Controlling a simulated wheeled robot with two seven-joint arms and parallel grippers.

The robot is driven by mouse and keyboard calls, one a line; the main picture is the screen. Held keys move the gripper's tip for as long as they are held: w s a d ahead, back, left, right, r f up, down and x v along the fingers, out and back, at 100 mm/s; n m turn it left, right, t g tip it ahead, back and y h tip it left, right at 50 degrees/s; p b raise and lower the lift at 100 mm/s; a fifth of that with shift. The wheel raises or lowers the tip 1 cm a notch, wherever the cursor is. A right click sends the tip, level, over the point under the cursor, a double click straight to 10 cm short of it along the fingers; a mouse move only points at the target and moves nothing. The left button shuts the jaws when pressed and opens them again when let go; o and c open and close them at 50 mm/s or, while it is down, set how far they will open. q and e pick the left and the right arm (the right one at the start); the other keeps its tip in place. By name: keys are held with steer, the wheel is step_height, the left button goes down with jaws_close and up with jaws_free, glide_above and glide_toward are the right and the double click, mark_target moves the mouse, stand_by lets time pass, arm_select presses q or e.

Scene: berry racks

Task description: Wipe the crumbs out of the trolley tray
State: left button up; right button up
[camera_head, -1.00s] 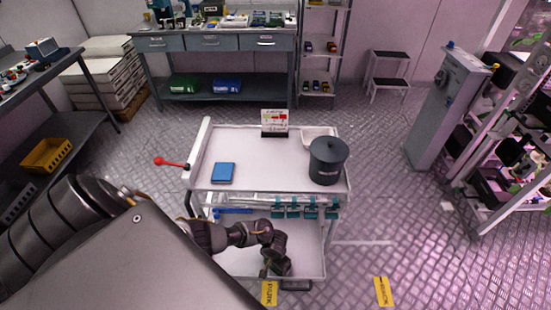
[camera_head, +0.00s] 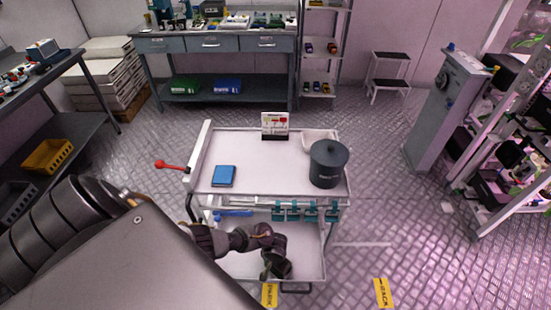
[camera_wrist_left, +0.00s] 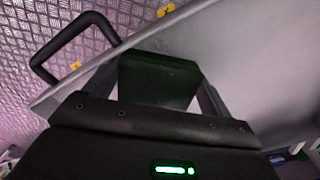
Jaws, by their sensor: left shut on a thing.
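The trolley has a pale upper tray (camera_head: 265,175) and a lower tray (camera_head: 308,240). My left gripper (camera_head: 275,268) is low at the front of the lower tray. In the left wrist view my left gripper (camera_wrist_left: 155,95) is shut on a dark green block (camera_wrist_left: 155,78), which lies against or just over the grey tray surface (camera_wrist_left: 250,55); contact is hard to tell. The block is mostly hidden by the gripper in the head view. My right gripper is not in view.
A dark handle (camera_wrist_left: 60,45) projects from the tray edge.

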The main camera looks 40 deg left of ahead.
arm_select(q)
steer(key=shift+s+d, duration=0.3)
steer(key=shift+d, duration=0.15)
steer(key=shift+a+r, duration=0.1)
steer(key=shift+a, duration=0.05)
steer(key=shift+c, duration=0.2)
steer(key=shift+w+a+r+b, duration=0.1)
steer(key=shift+w+a+b, duration=0.25)
steer(key=shift+w+a, duration=0.5)
steer(key=shift+w+a+r+b, duration=0.1)
steer(key=shift+w+a+b, duration=0.35)
steer(key=shift+w, duration=0.55)
steer(key=shift+a, duration=0.2)
steer(key=shift+w+a+f+b, duration=0.15)
steer(key=shift+w+a+b, duration=0.25)
steer(key=shift+w, duration=0.2)
steer(key=shift+w+a+f+b, duration=0.15)
steer(key=shift+w+a+b, duration=0.15)
steer(key=shift+w+a, duration=0.25)
steer(key=shift+w+a+r, duration=0.1)
steer(key=shift+w, duration=0.25)
step_height(320, 180, up, 6)
steer(key=p, duration=0.6)
